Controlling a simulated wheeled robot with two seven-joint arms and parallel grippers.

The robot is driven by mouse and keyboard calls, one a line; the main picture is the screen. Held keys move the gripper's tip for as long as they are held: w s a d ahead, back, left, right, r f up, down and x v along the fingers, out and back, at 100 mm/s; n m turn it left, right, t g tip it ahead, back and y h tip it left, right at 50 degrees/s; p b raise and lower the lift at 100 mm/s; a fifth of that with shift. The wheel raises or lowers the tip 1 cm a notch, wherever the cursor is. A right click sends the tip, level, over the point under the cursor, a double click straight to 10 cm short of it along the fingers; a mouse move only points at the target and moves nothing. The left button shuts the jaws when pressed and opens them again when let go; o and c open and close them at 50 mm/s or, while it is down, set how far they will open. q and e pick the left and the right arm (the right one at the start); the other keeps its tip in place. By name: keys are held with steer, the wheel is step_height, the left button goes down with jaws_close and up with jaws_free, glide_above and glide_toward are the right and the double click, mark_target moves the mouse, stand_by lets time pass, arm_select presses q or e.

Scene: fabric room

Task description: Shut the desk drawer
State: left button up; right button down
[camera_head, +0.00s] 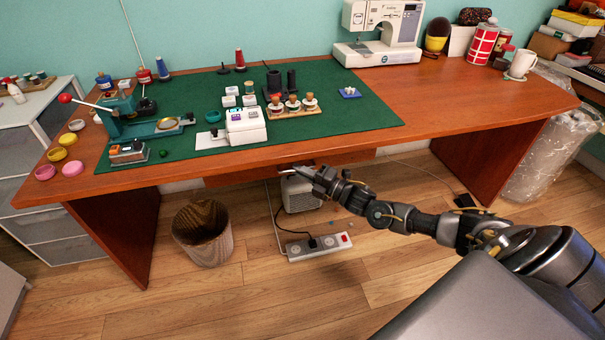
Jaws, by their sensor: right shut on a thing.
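The desk (448,108) is a reddish-brown wooden table with a green mat on top. Its drawer (235,178) is a shallow wooden front under the middle of the front edge. From this high angle I cannot tell how far it stands out. My right arm reaches in from the lower right, and my right gripper (292,171) is at the drawer front, shut on what looks like the drawer handle. The handle is mostly hidden by the fingers. My left gripper is not in view.
A wicker bin (203,233), a power strip (319,247) and a grey box-like unit (301,195) stand on the floor below. A sewing machine (382,32), spools and small tools are on the desk.

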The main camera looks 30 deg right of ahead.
steer(key=c, duration=1.5)
jaws_free()
steer(key=shift+w+d, duration=0.1)
steer(key=shift+w, duration=0.2)
steer(key=shift+s, duration=0.2)
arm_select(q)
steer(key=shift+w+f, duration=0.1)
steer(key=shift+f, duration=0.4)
arm_select(e)
steer(key=v, duration=1)
steer(key=shift+s+d, duration=0.1)
steer(key=shift+s, duration=0.2)
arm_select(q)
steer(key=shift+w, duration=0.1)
